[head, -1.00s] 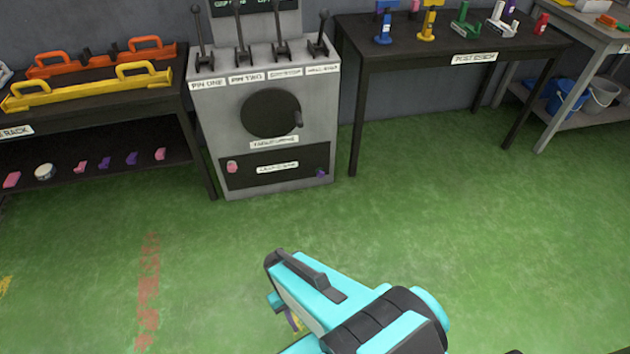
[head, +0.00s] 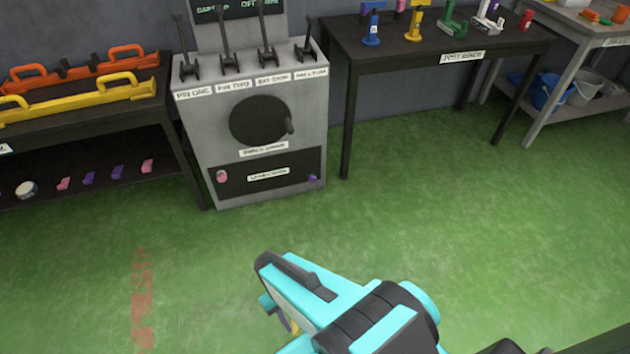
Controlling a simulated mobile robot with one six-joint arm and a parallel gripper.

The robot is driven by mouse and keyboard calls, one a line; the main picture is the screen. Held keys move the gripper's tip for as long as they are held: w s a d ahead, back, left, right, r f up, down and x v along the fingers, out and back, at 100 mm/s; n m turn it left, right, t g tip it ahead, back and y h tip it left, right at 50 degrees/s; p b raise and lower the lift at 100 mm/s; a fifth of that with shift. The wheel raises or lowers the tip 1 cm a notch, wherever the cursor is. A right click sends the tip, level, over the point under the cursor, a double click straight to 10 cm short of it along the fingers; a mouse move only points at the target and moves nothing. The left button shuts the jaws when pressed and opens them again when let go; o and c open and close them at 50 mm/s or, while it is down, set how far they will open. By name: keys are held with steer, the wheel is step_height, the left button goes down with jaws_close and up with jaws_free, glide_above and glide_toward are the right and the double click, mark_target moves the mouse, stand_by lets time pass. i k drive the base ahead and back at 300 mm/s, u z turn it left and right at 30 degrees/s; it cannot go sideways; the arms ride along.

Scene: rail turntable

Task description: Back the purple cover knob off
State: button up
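The purple cover knob (head: 313,179) is a small knob at the right end of a dark cover panel (head: 240,182) low on the front of the grey lever cabinet (head: 318,125). A pink knob (head: 221,176) sits at the panel's left end. The panel carries a white label too blurred to read. My gripper (head: 283,318) is in the lower middle of the head view, over the green floor, well short of the cabinet. My cyan arm hides most of the gripper, so its fingers do not show clearly.
Above the panel are a round black disc with a handle (head: 258,119) and several levers. A dark rack (head: 150,105) with orange and yellow bars stands left; a dark table (head: 400,52) with coloured stands is right. Green floor (head: 420,200) before the cabinet is clear.

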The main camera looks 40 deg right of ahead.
mark_target(312, 178)
steer(key=i, duration=0.85)
steer(key=u, duration=0.05)
